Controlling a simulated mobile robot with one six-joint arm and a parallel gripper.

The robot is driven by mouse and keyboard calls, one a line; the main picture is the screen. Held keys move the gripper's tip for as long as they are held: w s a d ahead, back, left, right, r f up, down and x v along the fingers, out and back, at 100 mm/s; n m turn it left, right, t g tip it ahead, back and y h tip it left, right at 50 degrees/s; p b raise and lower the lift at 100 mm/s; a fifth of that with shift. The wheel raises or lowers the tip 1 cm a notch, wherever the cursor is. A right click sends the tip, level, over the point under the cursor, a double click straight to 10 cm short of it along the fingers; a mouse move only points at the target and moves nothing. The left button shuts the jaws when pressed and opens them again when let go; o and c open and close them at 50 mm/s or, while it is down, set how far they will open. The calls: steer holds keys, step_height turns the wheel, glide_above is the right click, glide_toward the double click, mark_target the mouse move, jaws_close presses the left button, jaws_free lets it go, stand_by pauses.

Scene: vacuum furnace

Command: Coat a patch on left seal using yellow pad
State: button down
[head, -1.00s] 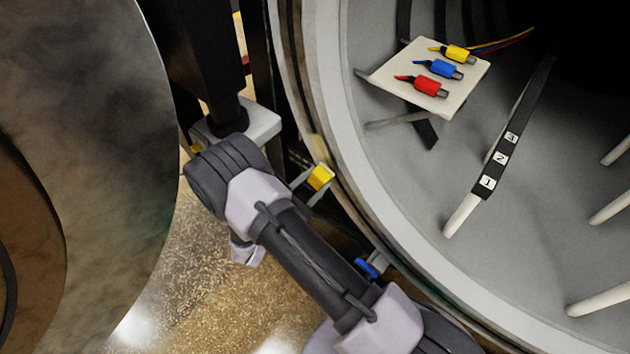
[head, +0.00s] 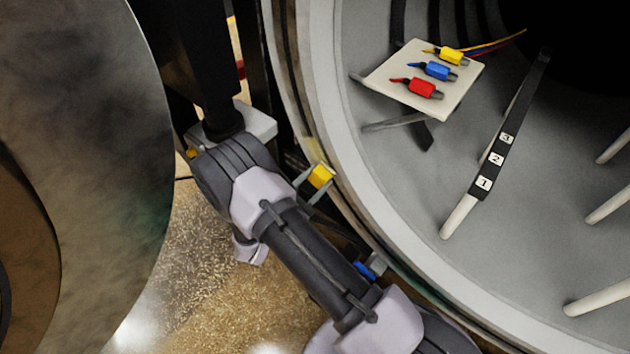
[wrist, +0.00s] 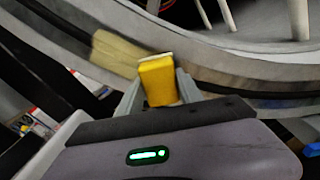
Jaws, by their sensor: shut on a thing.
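My gripper (head: 318,182) is shut on the yellow pad (head: 321,176), a small block held between its two fingers. The pad also shows in the wrist view (wrist: 158,82), with a pale edge facing the furnace. It is at the left side of the round furnace rim, by the seal (head: 352,224) that runs along the rim. I cannot tell whether it touches the seal. A pale yellow patch (wrist: 118,52) lies on the rim just left of the pad in the wrist view, and it shows above the pad in the head view (head: 312,149).
The furnace chamber holds a white plate (head: 455,98) with yellow, blue and red connectors, a black bar numbered 1 to 3 (head: 497,159), and pale rods (head: 598,294). A blue piece (head: 365,270) is beside the rim below my gripper. A large round door (head: 90,150) stands at left.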

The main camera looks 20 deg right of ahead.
mark_target(316, 181)
steer(key=shift+r, duration=0.1)
steer(key=shift+w+a+r+p, duration=0.2)
steer(key=shift+w+r, duration=0.05)
steer(key=shift+r, duration=0.3)
steer(key=shift+w+a+r+p, duration=0.2)
steer(key=shift+w+r+p, duration=0.1)
steer(key=shift+r, duration=0.3)
steer(key=shift+w+a+r+p, duration=0.15)
steer(key=shift+w+a+r, duration=0.1)
steer(key=shift+r, duration=0.3)
steer(key=shift+s+d+f+b, duration=0.25)
steer(key=shift+f+b, duration=0.15)
steer(key=shift+f, duration=0.2)
steer(key=shift+s+d+f+b, duration=0.25)
steer(key=shift+f+b, duration=0.1)
steer(key=shift+f, duration=0.3)
steer(key=shift+s+d+f+b, duration=0.25)
steer(key=shift+f+b, duration=0.15)
steer(key=shift+f, duration=0.2)
steer(key=shift+a, duration=0.1)
steer(key=shift+v, duration=2.9)
steer(key=shift+v, duration=1.55)
steer(key=shift+r, duration=0.1)
